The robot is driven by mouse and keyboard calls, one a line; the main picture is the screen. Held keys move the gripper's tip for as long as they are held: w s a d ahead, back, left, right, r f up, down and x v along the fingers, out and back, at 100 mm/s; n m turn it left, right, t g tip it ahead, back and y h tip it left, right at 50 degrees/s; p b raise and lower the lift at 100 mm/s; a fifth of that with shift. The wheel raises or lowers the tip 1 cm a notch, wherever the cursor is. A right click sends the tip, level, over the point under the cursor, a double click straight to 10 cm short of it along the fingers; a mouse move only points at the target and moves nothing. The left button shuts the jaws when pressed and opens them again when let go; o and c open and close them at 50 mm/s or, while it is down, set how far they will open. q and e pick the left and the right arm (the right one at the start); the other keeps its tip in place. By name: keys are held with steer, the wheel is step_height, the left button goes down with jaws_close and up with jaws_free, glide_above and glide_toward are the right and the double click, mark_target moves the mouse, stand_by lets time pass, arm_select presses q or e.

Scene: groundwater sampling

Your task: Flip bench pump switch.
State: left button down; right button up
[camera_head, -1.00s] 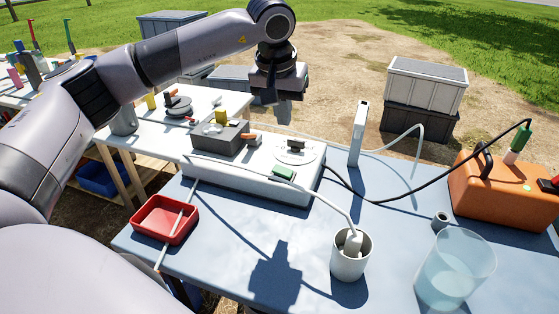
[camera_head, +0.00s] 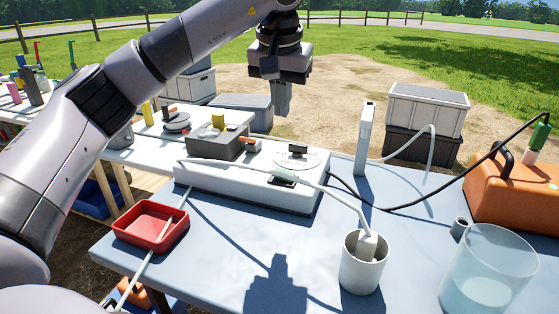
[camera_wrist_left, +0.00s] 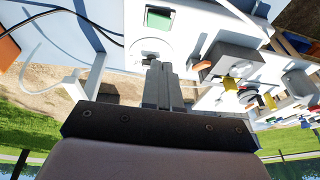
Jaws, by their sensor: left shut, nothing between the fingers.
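The bench pump is a long white box (camera_head: 240,187) on the blue table, with a round dial plate bearing a dark knob (camera_head: 298,151). A small rocker switch (camera_head: 282,180) sits at its front; it looks mostly dark in the head view. In the left wrist view the switch (camera_wrist_left: 158,19) shows a green face beyond the dial. My left gripper (camera_head: 282,112) hangs fingers down above and behind the pump, apart from it. Its fingers (camera_wrist_left: 162,64) are shut and empty, pointing toward the dial in the wrist view. My right gripper is not in view.
A red tray (camera_head: 152,227) stands left on the table. A white cup (camera_head: 362,270) holds the tube end, with a clear beaker (camera_head: 488,270) and orange case (camera_head: 515,190) to the right. A grey box (camera_head: 218,143) is behind the pump. The front middle is clear.

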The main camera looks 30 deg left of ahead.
arm_select(q)
steer(key=b, duration=0.3)
glide_above(280, 171)
steer(key=f, duration=0.8)
steer(key=s+f, duration=0.1)
steer(key=f, duration=0.3)
steer(key=shift+d+f, duration=0.15)
steer(key=shift+d, duration=0.25)
steer(key=shift+a+f+b, duration=0.15)
steer(key=shift+f+b, duration=0.2)
steer(key=shift+f, duration=0.3)
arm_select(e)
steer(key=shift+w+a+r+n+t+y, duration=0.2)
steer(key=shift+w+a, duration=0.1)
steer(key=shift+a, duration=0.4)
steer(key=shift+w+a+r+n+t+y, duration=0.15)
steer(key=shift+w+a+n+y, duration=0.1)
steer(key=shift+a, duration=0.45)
